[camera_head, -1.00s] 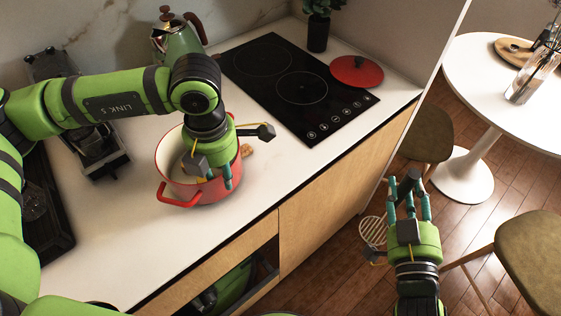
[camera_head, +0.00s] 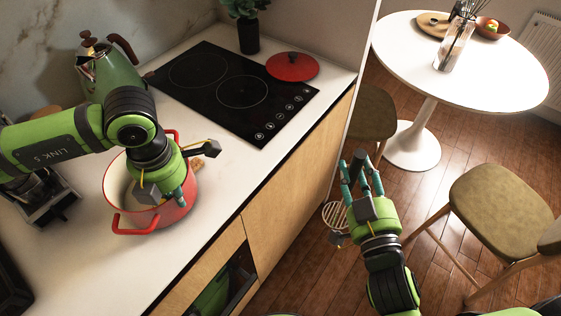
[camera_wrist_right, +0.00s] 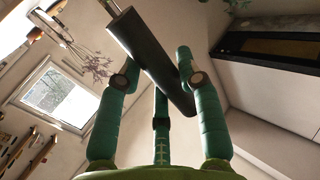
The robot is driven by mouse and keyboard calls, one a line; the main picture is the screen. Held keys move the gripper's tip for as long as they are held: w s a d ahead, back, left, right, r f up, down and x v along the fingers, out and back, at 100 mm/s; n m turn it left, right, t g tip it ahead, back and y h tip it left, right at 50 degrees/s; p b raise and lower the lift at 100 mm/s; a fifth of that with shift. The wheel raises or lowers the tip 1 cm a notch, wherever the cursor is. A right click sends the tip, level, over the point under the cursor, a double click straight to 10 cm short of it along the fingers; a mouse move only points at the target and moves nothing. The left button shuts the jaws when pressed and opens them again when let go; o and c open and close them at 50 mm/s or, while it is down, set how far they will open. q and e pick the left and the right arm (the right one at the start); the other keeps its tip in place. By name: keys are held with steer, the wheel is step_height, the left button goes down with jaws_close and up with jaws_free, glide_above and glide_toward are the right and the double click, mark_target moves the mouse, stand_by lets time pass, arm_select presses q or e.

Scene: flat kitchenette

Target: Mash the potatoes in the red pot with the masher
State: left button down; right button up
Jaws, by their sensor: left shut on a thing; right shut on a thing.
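The red pot (camera_head: 118,200) stands on the counter with a pale inside. My left gripper (camera_head: 167,195) is over its right front side and appears shut on the pot's wall. The arm covers much of the opening, and I cannot make out any potatoes. My right gripper (camera_head: 361,168) is out over the floor, right of the counter, shut on the masher. The masher's round wire head (camera_head: 336,215) shows beside the gripper, lower than the counter top. In the right wrist view the masher's dark handle (camera_wrist_right: 150,58) lies slanted between the teal fingers.
The black hob (camera_head: 232,92) with a red lid (camera_head: 292,66) lies behind the pot. A green kettle (camera_head: 112,75) stands at the back left. A drawer (camera_head: 240,285) is open below the counter. A white round table (camera_head: 450,75) and chairs (camera_head: 500,212) stand at right.

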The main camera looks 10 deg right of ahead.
steer(key=w+a+r+n+g+y, duration=0.3)
steer(key=w+a+r+n+y, duration=0.3)
steer(key=a+r, duration=0.5)
steer(key=w+a+r+n+g+y, duration=0.25)
steer(key=w+a+r+y, duration=0.4)
steer(key=a+r, duration=0.4)
steer(key=s+a+r+n+g+y, duration=0.2)
steer(key=a+r+n+g+y, duration=0.25)
steer(key=a+r+g, duration=0.35)
steer(key=s+a+r+n+g, duration=0.35)
steer(key=a+n+g, duration=0.4)
steer(key=a, duration=0.35)
step_height(320, 180, down, 19)
steer(key=s+n+g+h, duration=0.1)
steer(key=n+g, duration=0.2)
steer(key=g, duration=0.3)
steer(key=shift+s+a, duration=0.25)
steer(key=shift+a, duration=0.15)
steer(key=shift+n, duration=0.25)
